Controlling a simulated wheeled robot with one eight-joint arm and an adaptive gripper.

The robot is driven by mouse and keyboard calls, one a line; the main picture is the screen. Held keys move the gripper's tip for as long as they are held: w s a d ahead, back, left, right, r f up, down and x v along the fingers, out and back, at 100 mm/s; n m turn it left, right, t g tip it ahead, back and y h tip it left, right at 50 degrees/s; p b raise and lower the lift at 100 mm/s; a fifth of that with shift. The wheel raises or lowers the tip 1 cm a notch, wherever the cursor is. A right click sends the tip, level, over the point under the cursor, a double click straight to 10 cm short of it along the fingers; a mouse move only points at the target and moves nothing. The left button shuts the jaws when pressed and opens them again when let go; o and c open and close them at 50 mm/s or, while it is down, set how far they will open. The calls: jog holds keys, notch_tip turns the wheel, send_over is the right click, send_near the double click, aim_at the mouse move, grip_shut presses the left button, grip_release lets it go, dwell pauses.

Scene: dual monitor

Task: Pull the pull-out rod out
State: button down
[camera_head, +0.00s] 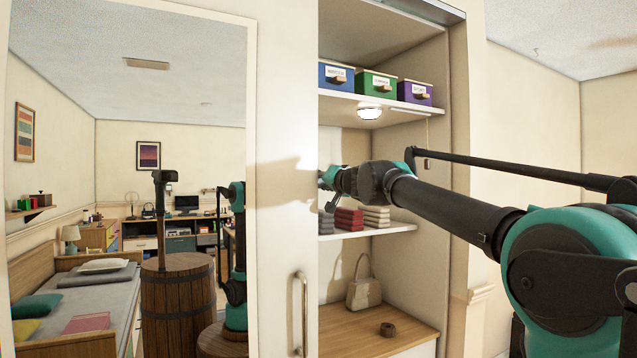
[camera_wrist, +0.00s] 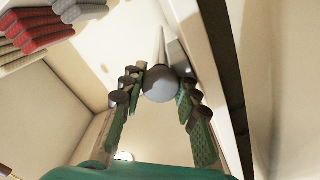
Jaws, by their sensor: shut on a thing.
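The pull-out rod (camera_wrist: 160,46) shows in the wrist view as a pale bar running away from the camera. It ends towards me in a round grey knob (camera_wrist: 161,85). My gripper (camera_wrist: 158,90) has its green, padded fingers on both sides of the knob and is shut on it. In the head view my gripper (camera_head: 327,179) reaches into the open closet (camera_head: 459,130) by the edge of the white door panel. The rod cannot be made out in the head view.
Closet shelves hold labelled boxes (camera_head: 376,84), folded cloths (camera_head: 347,219) and a handbag (camera_head: 364,290). A lamp (camera_head: 369,113) is under the upper shelf. A mirror (camera_head: 130,200) reflects the room. The closet's side wall (camera_wrist: 215,80) runs close beside my right finger in the wrist view.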

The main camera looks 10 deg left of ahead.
jog(key=shift+s, duration=0.1)
dwell(0.3)
jog(key=v, duration=2.6)
jog(key=shift+d, duration=0.15)
jog(key=c, duration=1.4)
grip_release()
jog(key=shift+o, duration=0.2)
jog(key=v, duration=1.2)
